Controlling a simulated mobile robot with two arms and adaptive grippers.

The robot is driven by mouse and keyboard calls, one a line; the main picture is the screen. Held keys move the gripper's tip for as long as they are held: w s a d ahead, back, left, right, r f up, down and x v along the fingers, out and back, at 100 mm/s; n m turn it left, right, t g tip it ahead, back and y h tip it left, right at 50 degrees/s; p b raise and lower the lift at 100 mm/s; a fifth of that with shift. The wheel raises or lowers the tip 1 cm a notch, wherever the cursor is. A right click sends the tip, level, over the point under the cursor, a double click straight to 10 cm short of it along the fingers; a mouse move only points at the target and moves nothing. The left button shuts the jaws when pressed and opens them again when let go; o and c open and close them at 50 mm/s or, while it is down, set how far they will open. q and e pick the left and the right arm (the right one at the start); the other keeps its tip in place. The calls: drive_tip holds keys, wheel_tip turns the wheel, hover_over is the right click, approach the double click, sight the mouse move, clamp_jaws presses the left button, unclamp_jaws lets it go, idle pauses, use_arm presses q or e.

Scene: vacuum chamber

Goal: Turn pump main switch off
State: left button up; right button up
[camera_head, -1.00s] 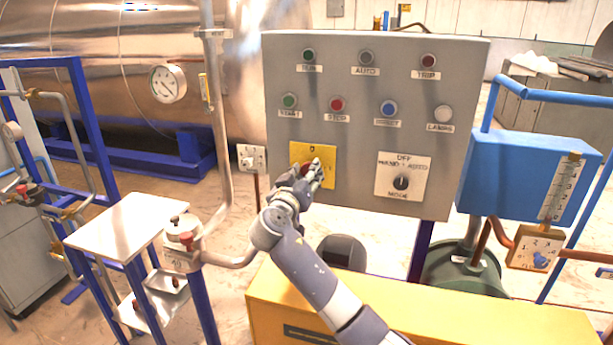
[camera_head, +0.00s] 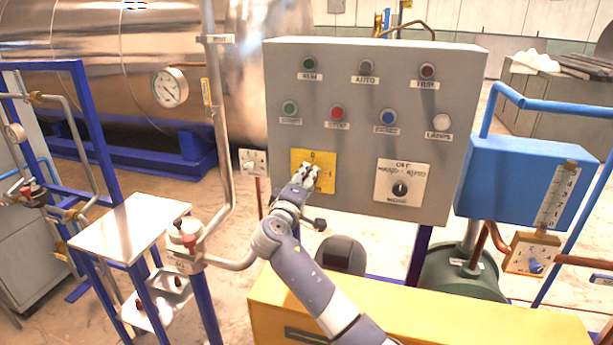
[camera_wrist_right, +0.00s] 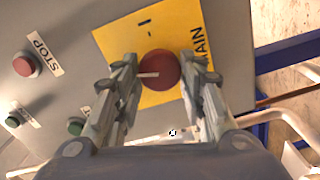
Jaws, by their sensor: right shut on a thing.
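The pump main switch is a round red knob (camera_wrist_right: 158,68) on a yellow plate (camera_head: 326,177) at the lower left of the grey control panel (camera_head: 455,120). In the wrist view the plate (camera_wrist_right: 112,38) shows an "I" mark at its top and part of "MAIN" on its right. The knob's white line points left there, toward the panel's upper side; any mark on that side is hidden by a finger. My right gripper (camera_head: 310,172) covers the knob in the head view. Its fingers (camera_wrist_right: 159,75) are closed on the knob from both sides. My left gripper is out of view.
Above the plate are a green button (camera_head: 290,108) and a red stop button (camera_head: 337,111). A mode selector (camera_head: 400,189) sits to its right. A vertical pipe (camera_head: 222,130) and a small switch box (camera_head: 252,162) stand left of the panel. A yellow box (camera_head: 430,310) lies below.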

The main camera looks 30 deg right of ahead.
drive_tip(key=shift+a+n+p, duration=0.1)
drive_tip(key=shift+n+p, duration=0.65)
drive_tip(key=shift+n, duration=0.75)
drive_tip(key=shift+f, duration=0.1)
drive_tip(key=o, duration=1)
drive_tip(key=shift+a, duration=0.1)
drive_tip(key=v, duration=1.2)
